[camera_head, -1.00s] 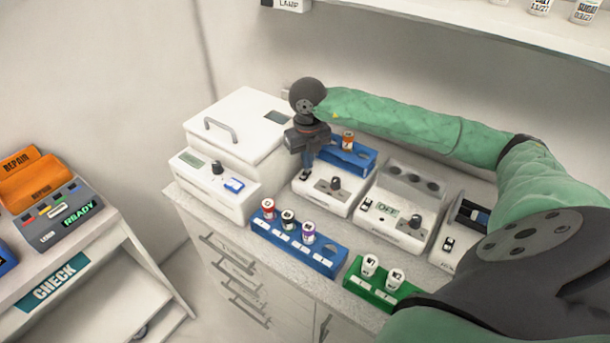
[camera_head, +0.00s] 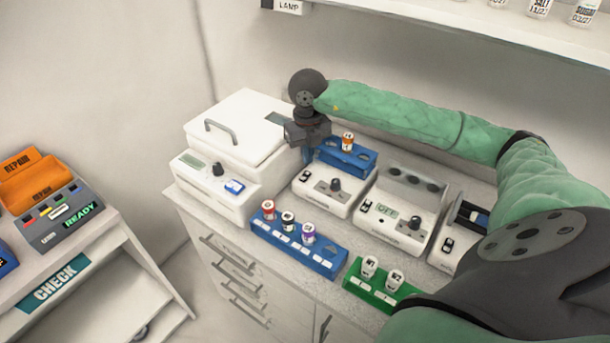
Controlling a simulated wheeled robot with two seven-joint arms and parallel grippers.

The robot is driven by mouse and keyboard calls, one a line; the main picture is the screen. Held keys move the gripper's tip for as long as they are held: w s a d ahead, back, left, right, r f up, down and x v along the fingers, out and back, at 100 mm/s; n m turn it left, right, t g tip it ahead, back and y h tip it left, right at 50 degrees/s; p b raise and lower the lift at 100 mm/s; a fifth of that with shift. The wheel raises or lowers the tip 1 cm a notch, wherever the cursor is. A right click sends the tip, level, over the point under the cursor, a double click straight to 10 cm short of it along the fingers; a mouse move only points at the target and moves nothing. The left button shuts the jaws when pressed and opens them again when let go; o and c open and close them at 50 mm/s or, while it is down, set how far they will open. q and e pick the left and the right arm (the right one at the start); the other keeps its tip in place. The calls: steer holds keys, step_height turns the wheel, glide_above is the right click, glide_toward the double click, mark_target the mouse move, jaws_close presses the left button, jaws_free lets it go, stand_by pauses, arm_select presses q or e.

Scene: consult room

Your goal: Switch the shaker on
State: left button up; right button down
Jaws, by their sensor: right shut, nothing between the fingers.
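A white device that looks like the shaker (camera_head: 318,198) stands on the counter, with a blue rack (camera_head: 347,158) on top holding one orange-capped vial (camera_head: 347,141). Its front panel has a dark knob (camera_head: 335,185) and a small dark rocker switch (camera_head: 304,176) on the left. The switch's exact position is too small to tell. My right gripper (camera_head: 307,155) points down just above and behind the switch, apart from it. It is shut and empty. My left gripper is not in view.
A white lidded machine (camera_head: 225,150) stands close on the left. Another switched device (camera_head: 398,215) stands on the right. A blue vial rack (camera_head: 275,233) and a green rack (camera_head: 375,288) sit in front. A shelf (camera_head: 450,22) runs above.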

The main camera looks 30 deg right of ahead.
mark_target(307, 173)
steer(key=shift+r+p, duration=0.5)
steer(key=shift+r, duration=1.5)
